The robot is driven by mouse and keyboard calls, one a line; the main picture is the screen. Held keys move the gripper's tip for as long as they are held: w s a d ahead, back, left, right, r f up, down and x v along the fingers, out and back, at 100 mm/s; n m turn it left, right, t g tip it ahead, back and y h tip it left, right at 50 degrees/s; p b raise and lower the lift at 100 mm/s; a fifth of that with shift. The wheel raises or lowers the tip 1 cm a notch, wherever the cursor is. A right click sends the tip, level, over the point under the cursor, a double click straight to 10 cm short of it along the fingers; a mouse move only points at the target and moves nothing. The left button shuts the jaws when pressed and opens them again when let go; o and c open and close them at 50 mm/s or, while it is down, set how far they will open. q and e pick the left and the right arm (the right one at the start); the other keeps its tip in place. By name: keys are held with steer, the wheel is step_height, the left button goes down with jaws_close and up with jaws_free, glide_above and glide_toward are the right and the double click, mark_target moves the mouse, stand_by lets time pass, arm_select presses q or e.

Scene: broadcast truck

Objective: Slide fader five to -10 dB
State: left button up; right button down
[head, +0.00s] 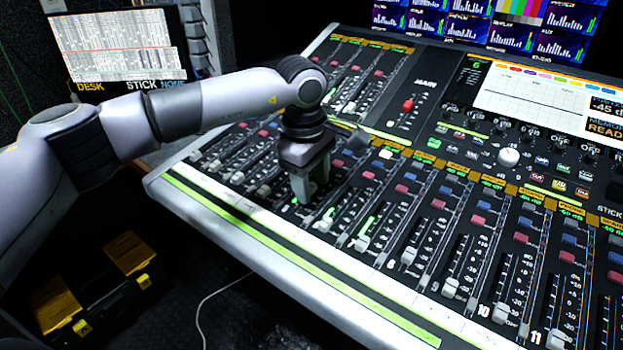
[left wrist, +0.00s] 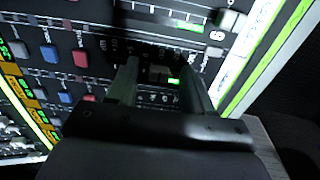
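The mixing console (head: 300,235) carries a row of channel faders. My left gripper (head: 308,197) points down over the console at the fader left of fader six (head: 323,225). By the numbering, that is fader five. In the left wrist view my left gripper (left wrist: 158,68) has its two fingers apart. A small dark cap, likely that of fader five (left wrist: 159,73), shows between them beside a green light, with gaps at its sides. Fader six's cap (left wrist: 230,20) also shows there, beside its number. The gripper hides fader five's cap and scale in the head view. My right gripper is not in view.
Faders seven (head: 363,243) and eight (head: 408,256) stand to the right, with more beyond. Coloured buttons (head: 401,189) line the strips above. A red main fader (head: 408,105) is farther back. The console's front edge (head: 290,262) is clear. A black and yellow case (head: 105,290) is on the floor.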

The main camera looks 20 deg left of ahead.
arm_select(q)
steer(key=shift+r, duration=0.1)
steer(key=r, duration=0.5)
steer(key=shift+s+a+r, duration=0.15)
steer(key=shift+s+r, duration=0.35)
steer(key=shift+r, duration=0.45)
